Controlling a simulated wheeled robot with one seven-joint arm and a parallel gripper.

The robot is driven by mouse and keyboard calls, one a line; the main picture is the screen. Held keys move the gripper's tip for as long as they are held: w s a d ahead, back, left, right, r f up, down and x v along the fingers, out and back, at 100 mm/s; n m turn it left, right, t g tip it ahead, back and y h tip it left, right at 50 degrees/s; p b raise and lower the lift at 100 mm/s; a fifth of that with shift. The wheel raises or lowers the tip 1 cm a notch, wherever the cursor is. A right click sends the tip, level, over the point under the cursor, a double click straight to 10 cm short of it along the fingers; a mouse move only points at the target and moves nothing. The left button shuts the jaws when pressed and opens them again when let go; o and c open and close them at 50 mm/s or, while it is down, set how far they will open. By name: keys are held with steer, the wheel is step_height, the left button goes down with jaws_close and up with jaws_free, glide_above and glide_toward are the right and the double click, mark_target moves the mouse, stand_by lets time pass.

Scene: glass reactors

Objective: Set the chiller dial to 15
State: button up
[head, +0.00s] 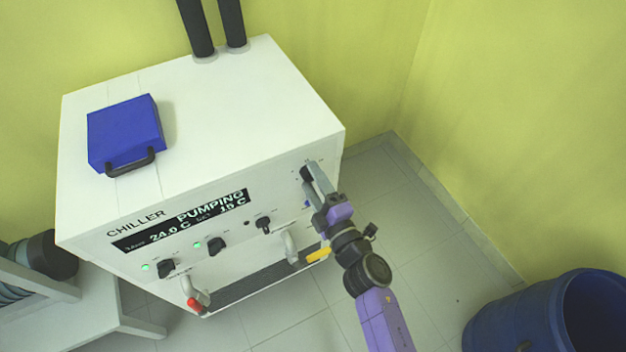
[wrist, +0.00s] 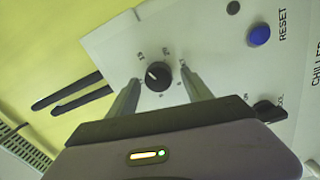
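The white chiller (head: 230,110) stands against the yellow wall. Its display (head: 185,222) reads "PUMPING", 24.0 C and what looks like a set value of 15 C. My gripper (head: 309,172) is at the upper right of the chiller's front panel. In the wrist view the black dial (wrist: 158,75), with a white pointer mark and small scale marks around it, lies between and just beyond the two fingertips of my gripper (wrist: 158,82). The fingers are apart, with a gap on each side of the dial.
A blue reset button (wrist: 259,35) and a black knob (wrist: 270,110) are near the dial. More black knobs (head: 217,246) and valve handles, red (head: 194,304) and yellow (head: 318,255), are on the front. A blue barrel (head: 545,315) stands at lower right.

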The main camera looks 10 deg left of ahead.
steer(key=v, duration=0.7)
steer(key=shift+s+d+p, duration=0.25)
steer(key=shift+s+p, duration=0.05)
steer(key=shift+p, duration=0.15)
stand_by(0.4)
steer(key=s+d+r+m+t+h, duration=0.3)
steer(key=s+d+r+m, duration=0.25)
steer(key=d+m, duration=0.2)
steer(key=s+d+r+m+g+h, duration=0.1)
steer(key=s+d+m, duration=0.3)
steer(key=s, duration=0.5)
steer(key=s+d+r+m+g+h, duration=0.1)
steer(key=s+d+r+m+h, duration=0.2)
steer(key=s, duration=0.6)
steer(key=s+d+r+m+g+h, duration=0.1)
steer(key=s+d+r+m+h, duration=0.1)
steer(key=s+d+m, duration=0.4)
steer(key=s+m+h, duration=0.1)
steer(key=s+m, duration=0.1)
steer(key=s, duration=0.2)
steer(key=shift+d+r+g, duration=0.25)
steer(key=shift+d+g, duration=0.05)
